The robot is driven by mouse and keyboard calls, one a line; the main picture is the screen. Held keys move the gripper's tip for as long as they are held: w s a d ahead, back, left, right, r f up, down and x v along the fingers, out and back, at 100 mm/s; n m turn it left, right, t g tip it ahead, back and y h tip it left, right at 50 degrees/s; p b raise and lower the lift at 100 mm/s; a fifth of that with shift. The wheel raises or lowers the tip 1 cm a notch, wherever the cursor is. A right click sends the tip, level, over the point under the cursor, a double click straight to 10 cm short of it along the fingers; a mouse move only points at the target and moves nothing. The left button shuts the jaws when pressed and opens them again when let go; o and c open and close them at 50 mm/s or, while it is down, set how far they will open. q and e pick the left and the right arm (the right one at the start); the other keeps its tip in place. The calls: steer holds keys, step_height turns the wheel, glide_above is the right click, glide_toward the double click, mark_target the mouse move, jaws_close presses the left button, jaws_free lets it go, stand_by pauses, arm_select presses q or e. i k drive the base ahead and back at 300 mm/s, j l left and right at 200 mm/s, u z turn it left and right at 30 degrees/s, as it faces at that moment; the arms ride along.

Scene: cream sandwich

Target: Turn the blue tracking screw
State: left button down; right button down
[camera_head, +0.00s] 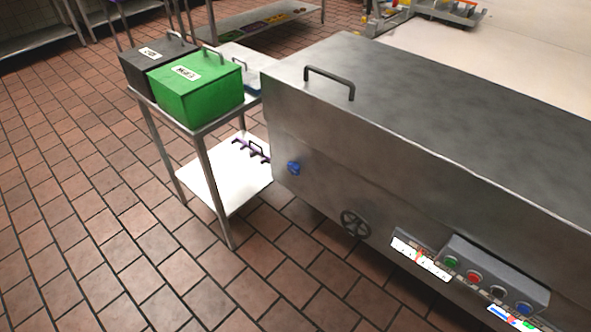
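The blue tracking screw (293,168) is a small blue knob on the front face of the large steel machine (420,110), near its left end. It sits above and to the left of a dark handwheel (355,225). Nothing touches the blue screw, and its face is small in the picture. Neither of my grippers shows in the head view.
A steel table (207,180) left of the machine bears a green box (200,92) and a black box (150,62). A control box (495,275) with several coloured buttons is at the lower right. Tiled floor (80,230) is clear at left and front.

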mark_target(294, 167)
steer(key=z, duration=0.25)
steer(key=i+j+z, duration=0.15)
steer(key=j+z, duration=0.15)
steer(key=z, duration=0.15)
steer(key=j+z, duration=0.3)
steer(key=z, duration=0.15)
steer(key=i+j+z, duration=0.1)
steer(key=j+z, duration=0.35)
